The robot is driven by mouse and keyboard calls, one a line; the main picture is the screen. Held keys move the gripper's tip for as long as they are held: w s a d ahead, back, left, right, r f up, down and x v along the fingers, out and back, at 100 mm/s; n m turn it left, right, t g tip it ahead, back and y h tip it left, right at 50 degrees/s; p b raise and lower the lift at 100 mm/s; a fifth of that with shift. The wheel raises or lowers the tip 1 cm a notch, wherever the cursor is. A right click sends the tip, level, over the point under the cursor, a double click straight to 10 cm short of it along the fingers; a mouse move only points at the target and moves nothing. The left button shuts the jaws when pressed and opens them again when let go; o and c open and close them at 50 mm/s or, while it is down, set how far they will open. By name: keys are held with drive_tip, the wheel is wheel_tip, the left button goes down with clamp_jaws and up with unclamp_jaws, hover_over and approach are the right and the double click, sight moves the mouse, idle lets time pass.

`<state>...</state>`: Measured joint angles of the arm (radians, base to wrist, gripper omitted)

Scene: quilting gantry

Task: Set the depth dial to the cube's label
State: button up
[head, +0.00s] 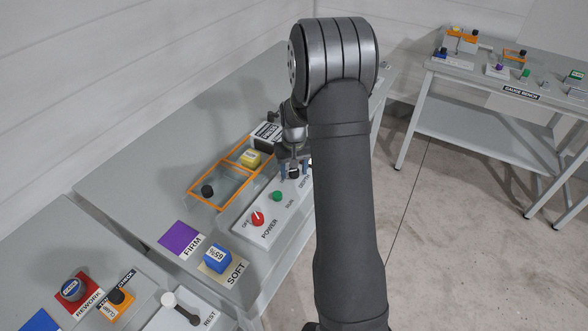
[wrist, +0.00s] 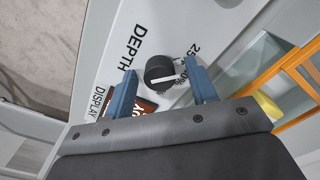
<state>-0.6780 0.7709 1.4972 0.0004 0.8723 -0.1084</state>
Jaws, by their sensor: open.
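The depth dial is a black round knob (wrist: 158,70) with a white pointer, on a pale panel marked DEPTH. In the wrist view its pointer aims right, towards printed percent marks partly hidden by a finger; I cannot tell the exact setting. My gripper (wrist: 159,68) is open, with one blue finger on each side of the dial; contact is not clear. In the head view my gripper (head: 293,170) is over the panel's far end. A blue cube (head: 215,262) with a white label, seemingly 65%, sits on the tan SOFT pad (head: 236,281).
The panel also carries a red POWER knob (head: 257,218) and a green button (head: 277,196). An orange-framed tray (head: 190,193) beside it holds a yellow block (head: 250,158) and a black round thing (head: 207,190). The purple FIRM pad (head: 180,237) is bare.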

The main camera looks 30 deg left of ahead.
drive_tip(key=c, duration=1)
drive_tip(key=shift+m, duration=0.4)
drive_tip(key=m, duration=0.3)
drive_tip(key=shift+m, duration=2.5)
drive_tip(key=o, duration=1)
